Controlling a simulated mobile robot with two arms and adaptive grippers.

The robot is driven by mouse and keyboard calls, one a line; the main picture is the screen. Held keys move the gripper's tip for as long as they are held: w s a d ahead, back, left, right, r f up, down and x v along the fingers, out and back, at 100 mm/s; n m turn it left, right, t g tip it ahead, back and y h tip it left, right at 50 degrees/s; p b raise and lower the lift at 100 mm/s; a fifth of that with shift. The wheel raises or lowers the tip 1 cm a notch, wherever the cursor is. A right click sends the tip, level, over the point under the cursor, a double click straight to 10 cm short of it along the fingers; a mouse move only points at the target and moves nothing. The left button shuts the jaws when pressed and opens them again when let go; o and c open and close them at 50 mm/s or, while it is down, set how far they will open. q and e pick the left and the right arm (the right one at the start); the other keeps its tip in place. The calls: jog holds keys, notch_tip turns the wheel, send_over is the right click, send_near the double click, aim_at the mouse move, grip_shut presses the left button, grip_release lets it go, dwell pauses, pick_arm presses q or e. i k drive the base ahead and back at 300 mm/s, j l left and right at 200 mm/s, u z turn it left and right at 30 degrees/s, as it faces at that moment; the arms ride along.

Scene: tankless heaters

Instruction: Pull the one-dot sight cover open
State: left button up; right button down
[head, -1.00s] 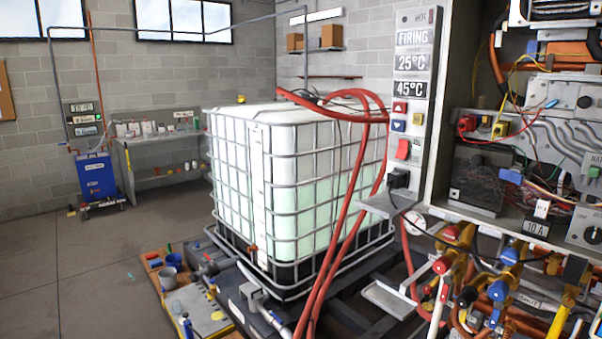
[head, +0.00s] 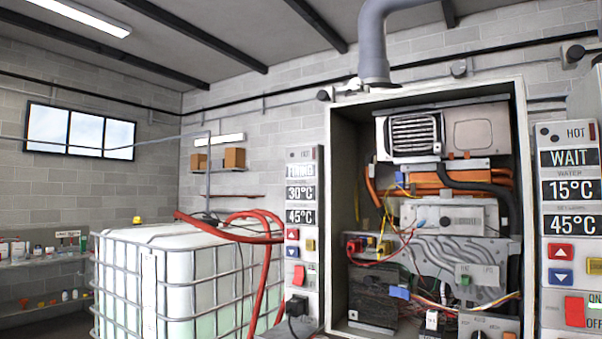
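I cannot make out a one-dot sight cover in the head view. An open heater cabinet (head: 338,200) stands right of centre, with a grilled box (head: 415,134), orange pipes, wiring and grey modules inside. A display panel (head: 302,240) left of the cabinet reads 30°C and 45°C. Another panel (head: 571,240) at the right reads WAIT, 15°C and 45°C. Neither of my grippers shows in the view.
A caged white tank (head: 185,285) stands at the lower left, with red hoses (head: 262,290) beside it. A shelf with small bottles (head: 45,260) is at the far left. A grey flue pipe (head: 374,50) rises above the cabinet.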

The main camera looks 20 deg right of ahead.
aim_at(468, 221)
jog(key=z, duration=1.45)
